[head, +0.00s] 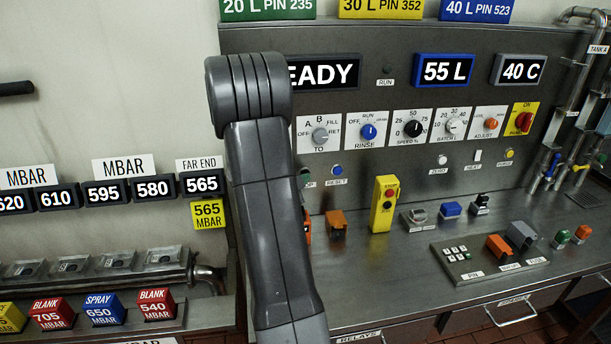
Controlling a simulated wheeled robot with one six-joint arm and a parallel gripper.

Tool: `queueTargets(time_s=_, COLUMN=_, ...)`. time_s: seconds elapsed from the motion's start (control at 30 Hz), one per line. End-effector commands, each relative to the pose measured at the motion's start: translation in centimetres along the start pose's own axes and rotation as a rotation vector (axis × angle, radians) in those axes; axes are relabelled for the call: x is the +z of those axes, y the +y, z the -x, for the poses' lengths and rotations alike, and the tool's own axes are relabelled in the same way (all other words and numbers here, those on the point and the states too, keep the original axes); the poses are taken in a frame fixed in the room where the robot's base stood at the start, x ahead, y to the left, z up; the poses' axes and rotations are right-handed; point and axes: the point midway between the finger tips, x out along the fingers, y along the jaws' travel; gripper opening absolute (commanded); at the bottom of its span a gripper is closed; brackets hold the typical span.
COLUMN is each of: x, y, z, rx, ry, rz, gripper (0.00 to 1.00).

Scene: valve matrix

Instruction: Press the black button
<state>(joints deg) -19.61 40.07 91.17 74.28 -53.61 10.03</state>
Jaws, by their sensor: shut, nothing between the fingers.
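Several small controls stand on the steel bench. A small black-topped control (482,200) stands further right, beside a blue one (451,209). I cannot tell which of these dark parts is the black button. My gripper is not in view. My grey arm link crosses the picture left of centre and hides part of the panel and bench behind it.
The upright panel carries knobs, such as the blue rinse knob (369,132), and a 55 L display (444,71). An orange control (336,222) stands near my arm. A grey keypad plate (462,262) lies at the bench front. Pipes (575,100) rise at the right.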

Motion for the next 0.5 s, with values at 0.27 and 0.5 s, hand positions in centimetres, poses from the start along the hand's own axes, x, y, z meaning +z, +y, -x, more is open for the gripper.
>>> queueTargets(time_s=0.27, x=0.02, y=-0.04, z=-0.02, rx=-0.001, ry=0.0, rz=0.0, gripper=0.0)
queueTargets(time_s=0.5, x=-0.32, y=0.38, z=0.52, rx=-0.002, ry=0.0, rz=0.0, gripper=0.0)
